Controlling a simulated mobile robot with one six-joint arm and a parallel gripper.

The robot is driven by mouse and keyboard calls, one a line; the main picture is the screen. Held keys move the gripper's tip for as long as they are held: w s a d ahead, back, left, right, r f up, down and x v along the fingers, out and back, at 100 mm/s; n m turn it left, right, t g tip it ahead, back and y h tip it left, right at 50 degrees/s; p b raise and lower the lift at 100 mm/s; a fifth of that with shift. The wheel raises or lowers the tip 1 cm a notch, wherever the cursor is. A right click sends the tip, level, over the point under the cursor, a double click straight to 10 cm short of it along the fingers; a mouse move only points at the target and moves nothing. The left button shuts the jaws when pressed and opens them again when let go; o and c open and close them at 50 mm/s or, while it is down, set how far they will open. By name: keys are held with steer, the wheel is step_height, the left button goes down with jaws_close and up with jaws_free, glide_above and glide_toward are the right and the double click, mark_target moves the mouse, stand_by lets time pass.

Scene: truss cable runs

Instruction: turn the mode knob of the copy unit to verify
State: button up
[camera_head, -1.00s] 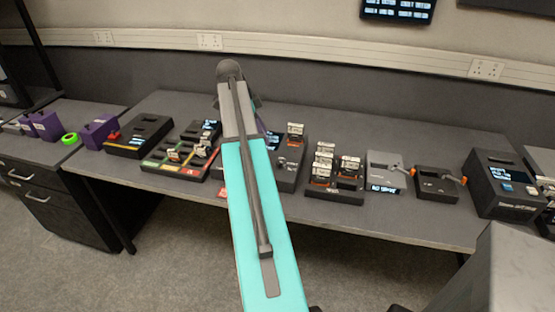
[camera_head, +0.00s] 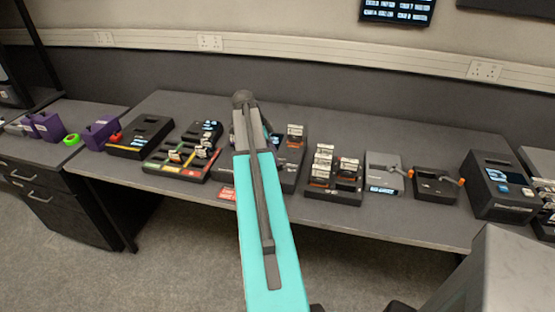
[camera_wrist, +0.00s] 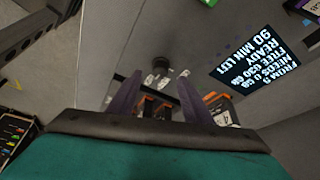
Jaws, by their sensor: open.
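The copy unit (camera_head: 291,172) is a dark box in the middle of the bench, partly hidden behind my arm in the head view. The wrist view shows its grey face (camera_wrist: 205,50) from close above, with a lit screen (camera_wrist: 268,62) to the right, its text upside down. The dark round mode knob (camera_wrist: 161,62) has small white labels below it. I cannot read its pointer or the labels. My gripper (camera_wrist: 160,77) is open, its two purple fingers apart. In the picture the knob lies just beyond and between the fingertips, apparently not touched.
Orange-ended cartridges (camera_wrist: 152,104) show between the fingers. Left of the unit stands a tray with coloured labels (camera_head: 183,152). Right of it are a cartridge rack (camera_head: 333,177), a grey device (camera_head: 384,174) and a black screen box (camera_head: 499,186). Bare bench lies in front (camera_head: 400,222).

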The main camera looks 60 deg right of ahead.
steer(key=shift+p+x, duration=0.4)
steer(key=shift+x, duration=1.55)
steer(key=shift+c, duration=0.4)
steer(key=c, duration=1)
steer(key=shift+o, duration=0.2)
steer(key=shift+n+b, duration=0.35)
steer(key=shift+n, duration=0.05)
steer(key=n+b, duration=0.1)
steer(key=n+t+h+b, duration=0.1)
steer(key=n, duration=0.1)
steer(key=shift+s+a+f, duration=0.1)
steer(key=shift+s, duration=0.1)
steer(key=shift+n+t+h+b, duration=0.4)
steer(key=shift+n+t+b, duration=0.5)
steer(key=shift+n, duration=1.6)
